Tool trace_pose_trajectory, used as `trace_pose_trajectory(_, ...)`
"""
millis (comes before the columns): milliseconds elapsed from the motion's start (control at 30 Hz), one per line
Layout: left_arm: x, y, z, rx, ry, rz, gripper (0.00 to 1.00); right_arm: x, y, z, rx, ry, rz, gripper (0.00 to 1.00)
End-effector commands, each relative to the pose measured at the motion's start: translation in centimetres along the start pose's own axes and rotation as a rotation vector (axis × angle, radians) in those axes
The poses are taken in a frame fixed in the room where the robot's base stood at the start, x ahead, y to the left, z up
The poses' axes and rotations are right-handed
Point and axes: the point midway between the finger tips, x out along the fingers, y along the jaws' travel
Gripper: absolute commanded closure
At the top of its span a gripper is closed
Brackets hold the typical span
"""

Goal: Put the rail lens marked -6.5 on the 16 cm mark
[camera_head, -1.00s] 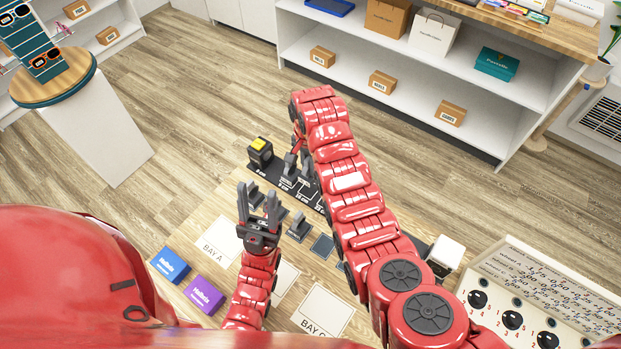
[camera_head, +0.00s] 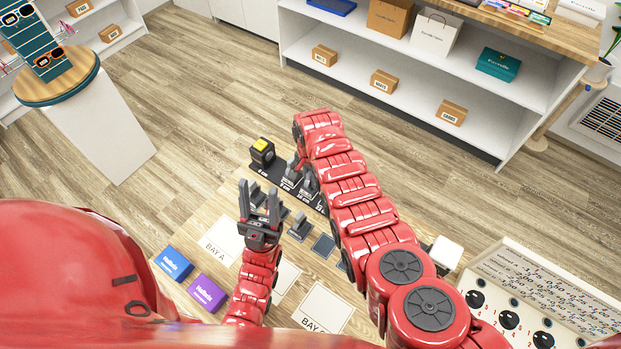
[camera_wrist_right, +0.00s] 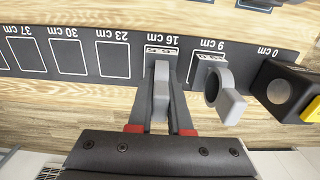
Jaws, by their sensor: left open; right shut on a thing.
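A dark rail strip (camera_wrist_right: 88,40) with centimetre marks shows upside down in the right wrist view; it also shows in the head view (camera_head: 287,186). My right gripper (camera_wrist_right: 162,100) is shut on a grey rail lens (camera_wrist_right: 162,72), seen nearly edge-on, at the 16 cm mark. A second lens (camera_wrist_right: 226,102) with a round ring stands at 9 cm. My left gripper (camera_head: 259,208) is open and empty, above the row of other grey lenses (camera_head: 299,228).
A black block with a yellow top (camera_head: 262,150) stands at the 0 cm end. The rail's 23, 30 and 37 cm outlines are bare. Blue (camera_head: 174,263) and purple (camera_head: 206,292) boxes lie at the left edge. A white block (camera_head: 445,252) stands at right.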

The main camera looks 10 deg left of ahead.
Motion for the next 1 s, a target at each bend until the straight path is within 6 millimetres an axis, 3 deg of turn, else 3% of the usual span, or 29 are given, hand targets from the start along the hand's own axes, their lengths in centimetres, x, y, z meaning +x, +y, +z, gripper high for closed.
trace_pose_trajectory(100,-0.4,0.0,0.1,0.000,0.000,0.000,0.50,0.4,0.0,0.0,0.000,0.000,0.000,1.00)
trace_pose_trajectory(133,-0.4,0.0,0.1,0.000,0.000,0.000,0.50,0.4,0.0,0.0,0.000,0.000,0.000,0.81)
trace_pose_trajectory(300,-0.2,0.0,0.0,0.000,0.000,0.000,0.50,0.2,0.0,0.0,0.000,0.000,0.000,0.53)
trace_pose_trajectory(733,0.0,0.0,0.0,0.000,0.000,0.000,0.50,-0.4,-0.1,-0.1,0.000,0.001,-0.002,0.53)
trace_pose_trajectory(1000,-0.1,0.0,0.0,0.000,0.000,0.000,0.50,-3.2,-0.1,-0.1,-0.001,0.005,-0.005,0.53)
